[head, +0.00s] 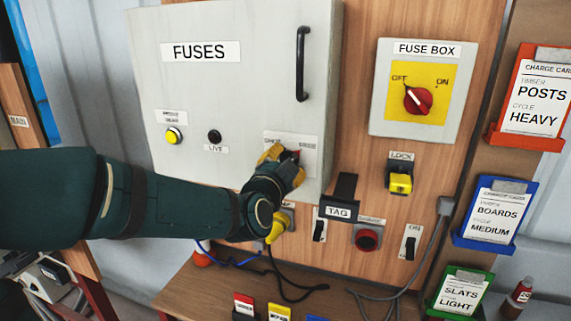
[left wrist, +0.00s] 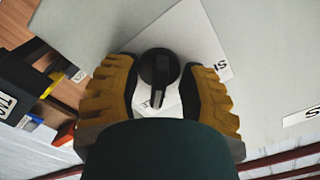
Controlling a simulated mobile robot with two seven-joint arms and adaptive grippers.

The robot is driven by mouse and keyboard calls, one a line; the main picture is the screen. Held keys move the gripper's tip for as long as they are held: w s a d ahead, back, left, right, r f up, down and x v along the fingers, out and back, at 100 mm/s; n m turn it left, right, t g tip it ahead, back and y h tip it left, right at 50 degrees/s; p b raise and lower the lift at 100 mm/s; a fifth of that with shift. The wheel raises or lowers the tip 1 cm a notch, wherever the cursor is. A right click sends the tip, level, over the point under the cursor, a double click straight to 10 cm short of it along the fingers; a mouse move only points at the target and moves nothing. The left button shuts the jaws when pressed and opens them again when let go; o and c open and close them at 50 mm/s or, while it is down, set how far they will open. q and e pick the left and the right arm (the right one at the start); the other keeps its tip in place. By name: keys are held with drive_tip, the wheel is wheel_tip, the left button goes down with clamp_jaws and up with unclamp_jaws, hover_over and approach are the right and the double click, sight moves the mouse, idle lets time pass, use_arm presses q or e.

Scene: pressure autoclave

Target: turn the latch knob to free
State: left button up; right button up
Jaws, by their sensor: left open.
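The latch knob (left wrist: 157,66) is a black round knob with a bar-shaped pointer, on a pale label plate (head: 308,142) at the lower right of the grey FUSES door (head: 240,90). In the head view my gripper hides most of the knob, and the plate's words are too small to read surely. My left gripper (head: 284,163) is at the knob. In the left wrist view its yellow fingers (left wrist: 160,85) stand open on either side of the knob, with slim gaps showing. The pointer aims toward the bottom of that view. My right gripper is not in view.
A black door handle (head: 302,64) is above the knob. The fuse box (head: 420,90) with a red rotary switch is at right. The black TAG holder (head: 343,190), yellow lock (head: 400,183) and red button (head: 367,239) lie below right. Card holders line the right side.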

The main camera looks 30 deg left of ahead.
use_arm(q)
drive_tip(key=shift+s, duration=0.1)
drive_tip(key=v, duration=0.7)
drive_tip(key=shift+s, duration=0.2)
idle(0.3)
